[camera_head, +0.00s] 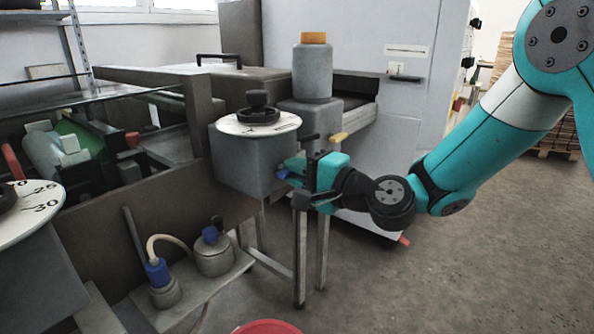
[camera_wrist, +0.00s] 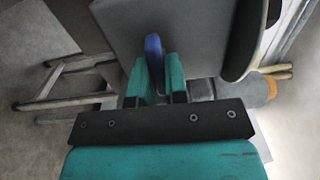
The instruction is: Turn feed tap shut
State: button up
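A blue tap handle (camera_head: 282,174) stands at the near right face of the grey box (camera_head: 246,160) under a round white dial (camera_head: 258,124). I take it for the feed tap. In the wrist view the blue handle (camera_wrist: 153,46) lies between the two teal fingers of my gripper (camera_wrist: 157,75) and fills the narrow gap. My gripper (camera_head: 290,168) appears shut on it, from the right side of the box. The tap's body and the inner finger faces are largely hidden.
A grey bottle with an orange cap (camera_head: 313,68) stands behind the dial, and a yellow lever (camera_head: 338,137) juts out close above my gripper. Metal legs (camera_head: 300,257) stand below. A blue-topped pot (camera_head: 213,250) is lower left. Open floor (camera_head: 450,270) lies to the right.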

jog(key=o, duration=0.4)
jog(key=b+v, duration=0.9)
jog(key=v, duration=0.8)
jog(key=shift+s+d+f+b, duration=0.1)
jog(key=shift+s+d+b, duration=0.1)
jog(key=shift+b, duration=0.2)
